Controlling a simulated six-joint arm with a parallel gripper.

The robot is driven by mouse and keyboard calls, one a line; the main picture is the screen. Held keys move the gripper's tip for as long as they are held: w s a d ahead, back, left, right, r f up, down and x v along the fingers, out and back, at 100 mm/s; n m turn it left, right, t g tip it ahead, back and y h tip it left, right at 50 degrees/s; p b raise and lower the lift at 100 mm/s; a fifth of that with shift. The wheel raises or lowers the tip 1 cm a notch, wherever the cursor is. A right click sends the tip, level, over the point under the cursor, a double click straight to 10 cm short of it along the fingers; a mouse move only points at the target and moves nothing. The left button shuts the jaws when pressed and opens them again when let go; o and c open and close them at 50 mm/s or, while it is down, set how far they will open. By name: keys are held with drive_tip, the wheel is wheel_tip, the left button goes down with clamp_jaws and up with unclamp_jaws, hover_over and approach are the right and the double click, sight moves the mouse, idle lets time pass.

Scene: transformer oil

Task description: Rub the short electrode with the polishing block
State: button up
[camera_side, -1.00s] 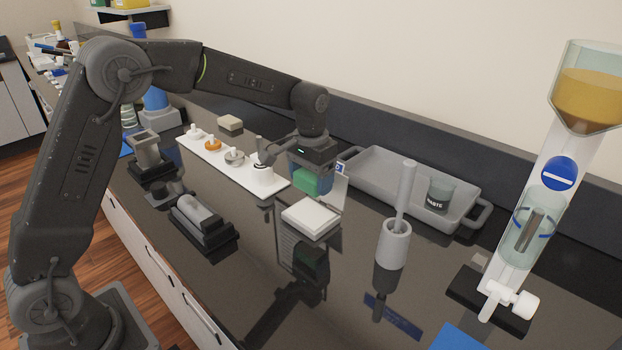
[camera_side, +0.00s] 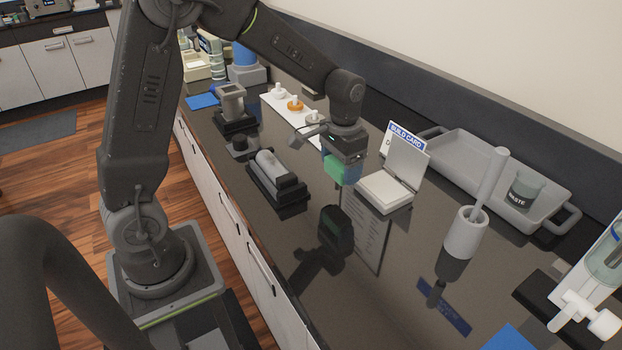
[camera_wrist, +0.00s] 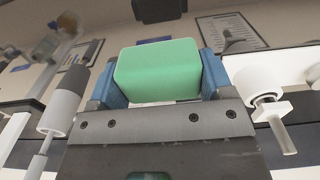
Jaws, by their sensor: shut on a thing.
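My gripper (camera_side: 343,155) is shut on a green block (camera_side: 342,170), which I take to be the polishing block. It holds the block above the dark bench, between a black cradle (camera_side: 277,192) and a white open-lidded box (camera_side: 385,191). In the wrist view the green block (camera_wrist: 158,73) sits between the blue fingers (camera_wrist: 160,80). A grey cylinder (camera_side: 272,161) lies in the cradle, apart from the block. A white strip (camera_side: 287,113) holds several knobbed pieces, partly hidden by my arm. I cannot tell which piece is the short electrode.
A grey tray (camera_side: 490,165) with a waste beaker (camera_side: 524,189) is at the back right. A valved stand (camera_side: 585,311) is at the far right. The front middle of the bench is clear.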

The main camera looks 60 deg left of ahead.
idle(0.4)
drive_tip(key=s+a+r, duration=0.2)
drive_tip(key=a, duration=0.3)
drive_tip(key=s+a+r, duration=0.2)
drive_tip(key=a, duration=0.4)
wheel_tip(320, 180, up, 3)
hover_over(264, 151)
drive_tip(key=shift+d+f, duration=0.1)
drive_tip(key=shift+f, duration=3.5)
drive_tip(key=shift+d+f, duration=0.25)
drive_tip(key=shift+d, duration=0.75)
drive_tip(key=shift+c, duration=0.3)
drive_tip(key=shift+d, duration=2.35)
drive_tip(key=shift+a, duration=3.5)
wheel_tip(264, 151, up, 8)
drive_tip(key=shift+d, duration=0.15)
drive_tip(key=shift+r, duration=0.1)
